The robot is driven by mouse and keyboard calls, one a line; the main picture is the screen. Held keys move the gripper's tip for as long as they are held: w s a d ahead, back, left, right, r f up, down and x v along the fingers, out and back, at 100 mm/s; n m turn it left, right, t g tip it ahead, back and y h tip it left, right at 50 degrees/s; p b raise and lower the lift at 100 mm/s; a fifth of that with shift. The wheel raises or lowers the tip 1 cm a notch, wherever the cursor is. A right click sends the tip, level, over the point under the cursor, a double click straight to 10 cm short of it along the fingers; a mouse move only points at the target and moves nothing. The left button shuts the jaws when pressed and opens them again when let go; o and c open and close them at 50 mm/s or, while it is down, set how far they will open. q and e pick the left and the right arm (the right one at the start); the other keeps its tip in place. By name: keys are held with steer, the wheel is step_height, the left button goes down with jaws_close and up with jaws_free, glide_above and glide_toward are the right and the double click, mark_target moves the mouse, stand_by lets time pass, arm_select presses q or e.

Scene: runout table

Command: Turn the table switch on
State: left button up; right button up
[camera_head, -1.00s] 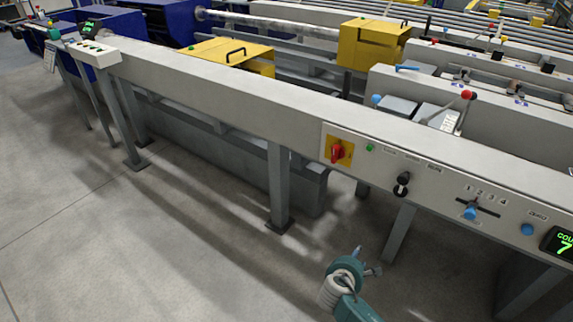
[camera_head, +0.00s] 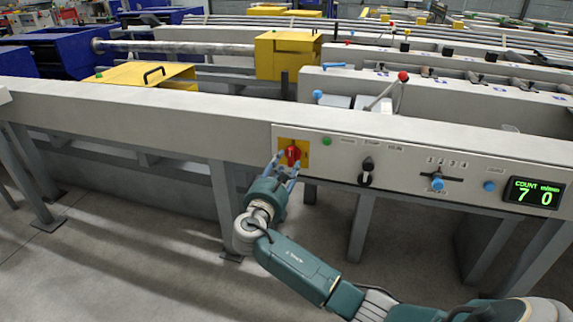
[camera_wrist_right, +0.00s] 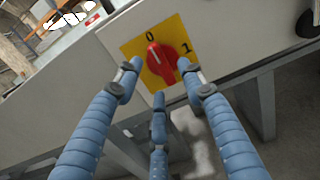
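The table switch (camera_head: 292,153) is a red rotary knob on a yellow plate, set in the grey front panel. In the right wrist view the red knob (camera_wrist_right: 161,61) sits between the marks 0 and 1, and its white line points toward the 0. My right gripper (camera_head: 288,165) is at the switch, with its fingers spread open and the fingertips just before and around the knob. In the wrist view its three blue fingers are apart and hold nothing; I cannot tell whether any touches the knob. My left gripper is not in view.
A table leg (camera_head: 226,205) stands behind my arm.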

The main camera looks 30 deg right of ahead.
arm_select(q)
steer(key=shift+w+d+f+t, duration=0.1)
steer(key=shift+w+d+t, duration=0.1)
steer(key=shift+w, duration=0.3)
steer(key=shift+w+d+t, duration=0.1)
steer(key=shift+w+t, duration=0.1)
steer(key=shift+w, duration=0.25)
arm_select(e)
steer(key=shift+x, duration=1.55)
steer(key=shift+c, duration=0.2)
jaws_close()
